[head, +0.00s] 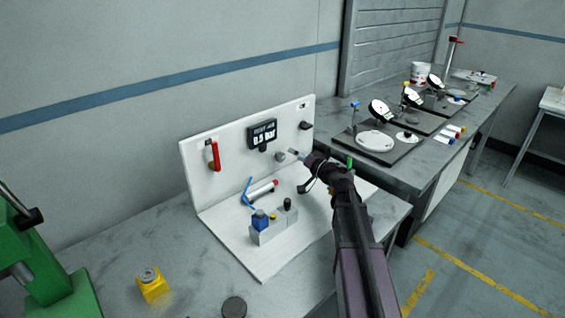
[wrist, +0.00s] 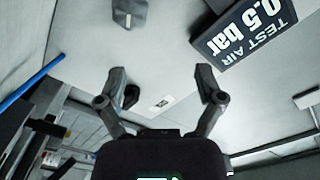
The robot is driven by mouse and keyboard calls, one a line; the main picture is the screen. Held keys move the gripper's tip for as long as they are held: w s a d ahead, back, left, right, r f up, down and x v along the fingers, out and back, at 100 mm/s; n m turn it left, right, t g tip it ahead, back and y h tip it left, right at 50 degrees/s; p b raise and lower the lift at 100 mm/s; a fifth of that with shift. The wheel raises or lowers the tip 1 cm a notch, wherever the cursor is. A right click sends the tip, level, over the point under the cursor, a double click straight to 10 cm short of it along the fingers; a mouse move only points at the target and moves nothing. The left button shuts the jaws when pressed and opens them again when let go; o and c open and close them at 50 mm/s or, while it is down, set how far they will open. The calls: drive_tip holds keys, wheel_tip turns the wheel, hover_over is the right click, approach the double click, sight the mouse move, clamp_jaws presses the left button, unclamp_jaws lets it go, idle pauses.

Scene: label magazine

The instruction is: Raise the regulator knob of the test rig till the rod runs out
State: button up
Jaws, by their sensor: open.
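The test rig (head: 192,172) is a white back panel and base on the grey bench. Its display (head: 262,134) reads 0.5 bar, also in the wrist view (wrist: 245,30). A black knob, seemingly the regulator knob (head: 306,126), is on the panel's right; in the wrist view (wrist: 131,95) it appears between the fingers, nearer the left one. A grey round fitting (head: 280,156) sits below the display. My gripper (head: 295,153) is open and empty before the panel (wrist: 161,72).
A red-handled lever (head: 215,156) is on the panel's left. A yellow block (head: 152,284) and green press (head: 60,290) stand left. Dial gauges stand on the right bench.

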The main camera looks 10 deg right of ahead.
sight(283, 157)
drive_tip(key=shift+f+b, duration=1.95)
drive_tip(key=shift+f, duration=0.3)
drive_tip(key=shift+x, duration=3.75)
drive_tip(key=shift+r, duration=0.15)
drive_tip(key=c, duration=1.2)
